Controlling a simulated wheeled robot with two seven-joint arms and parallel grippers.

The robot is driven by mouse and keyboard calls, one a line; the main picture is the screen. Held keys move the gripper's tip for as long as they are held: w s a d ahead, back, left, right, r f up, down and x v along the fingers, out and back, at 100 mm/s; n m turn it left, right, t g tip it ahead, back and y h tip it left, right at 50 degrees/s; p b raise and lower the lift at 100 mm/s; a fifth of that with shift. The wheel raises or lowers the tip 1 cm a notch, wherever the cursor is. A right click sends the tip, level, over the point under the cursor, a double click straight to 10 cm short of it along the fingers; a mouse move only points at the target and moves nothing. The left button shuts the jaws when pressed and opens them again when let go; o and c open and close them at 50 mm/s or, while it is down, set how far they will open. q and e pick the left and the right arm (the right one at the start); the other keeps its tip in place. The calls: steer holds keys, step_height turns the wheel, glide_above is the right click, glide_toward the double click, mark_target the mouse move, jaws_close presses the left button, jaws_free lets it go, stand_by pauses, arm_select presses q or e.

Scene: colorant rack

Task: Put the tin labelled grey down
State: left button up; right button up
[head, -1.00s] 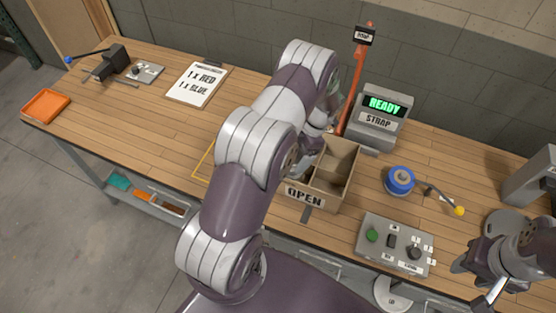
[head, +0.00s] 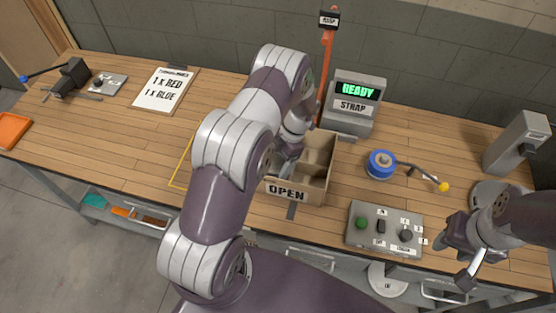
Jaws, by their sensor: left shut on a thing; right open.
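My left gripper (head: 287,158) reaches down into the left part of an open cardboard box (head: 316,185) marked OPEN. My arm covers much of it, and its fingertips are hard to see. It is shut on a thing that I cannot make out. No tin with a grey label shows in this view. My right gripper (head: 466,268) is open and empty at the lower right, near the front edge of the table.
A grey STRAP machine (head: 356,105) reading READY stands behind the box. A blue round thing (head: 381,165) and a button panel (head: 384,229) are to its right. A clipboard (head: 165,88) reads 1 x RED, 1 x BLUE. Bare wood (head: 110,145) lies left of the box.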

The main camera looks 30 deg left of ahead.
arm_select(q)
steer(key=o, duration=1)
steer(key=shift+c, duration=0.2)
steer(key=shift+d+r, duration=0.1)
steer(key=shift+d, duration=0.25)
arm_select(e)
steer(key=shift+d, duration=0.35)
arm_select(q)
steer(key=shift+a, duration=0.25)
arm_select(e)
steer(key=shift+a, duration=0.2)
